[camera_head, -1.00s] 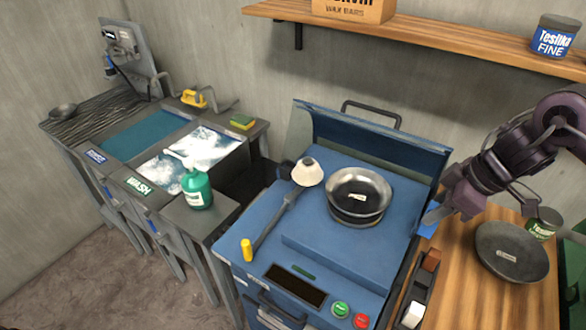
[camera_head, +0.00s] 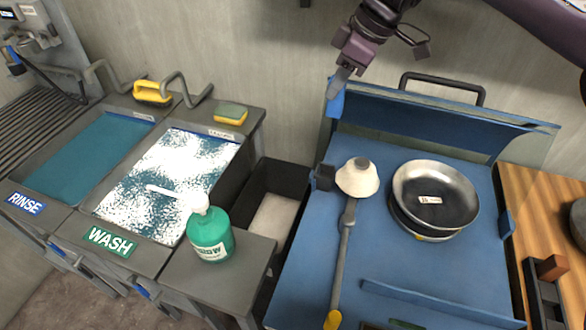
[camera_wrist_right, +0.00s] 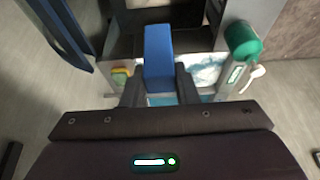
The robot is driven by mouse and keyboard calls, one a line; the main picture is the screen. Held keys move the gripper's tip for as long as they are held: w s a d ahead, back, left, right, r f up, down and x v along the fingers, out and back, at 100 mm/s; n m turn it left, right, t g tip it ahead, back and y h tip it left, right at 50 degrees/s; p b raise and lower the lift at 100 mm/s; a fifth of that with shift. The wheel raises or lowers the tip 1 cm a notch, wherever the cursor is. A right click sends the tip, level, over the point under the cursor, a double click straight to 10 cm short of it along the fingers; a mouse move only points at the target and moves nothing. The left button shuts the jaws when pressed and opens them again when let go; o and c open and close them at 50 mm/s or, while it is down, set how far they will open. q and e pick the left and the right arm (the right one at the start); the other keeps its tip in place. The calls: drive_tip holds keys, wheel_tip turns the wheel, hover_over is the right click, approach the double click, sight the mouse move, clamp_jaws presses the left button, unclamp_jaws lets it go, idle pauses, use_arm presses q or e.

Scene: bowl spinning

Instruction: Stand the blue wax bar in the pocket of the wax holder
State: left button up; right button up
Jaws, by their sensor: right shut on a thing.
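My right gripper (camera_head: 343,77) reaches in from the top right, above the back left corner of the blue machine. It is shut on the blue wax bar (camera_head: 335,104), which hangs below the fingers, clear of the counter. In the right wrist view the blue bar (camera_wrist_right: 158,55) sticks out from between the two dark fingers (camera_wrist_right: 159,88). The dark wax holder (camera_head: 534,292) is at the lower right on the wooden table, partly cut off by the frame, with a brown bar (camera_head: 551,267) in it. Its pocket for the blue bar cannot be made out. My left gripper is not in view.
The blue machine (camera_head: 290,300) carries a metal bowl (camera_head: 462,197) and a long tool with a white cone (camera_head: 357,180). Its raised back panel (camera_head: 430,137) stands near my gripper. A green soap bottle (camera_head: 210,237), wash basin (camera_head: 165,175) and sponge (camera_head: 230,113) are left.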

drive_tip(key=shift+w+a+r, duration=0.1)
drive_tip(key=shift+w, duration=0.05)
drive_tip(key=shift+f+b, duration=0.6)
drive_tip(key=shift+f, duration=9.3)
drive_tip(key=o, duration=1)
drive_tip(key=shift+f, duration=0.1)
drive_tip(key=shift+o, duration=0.2)
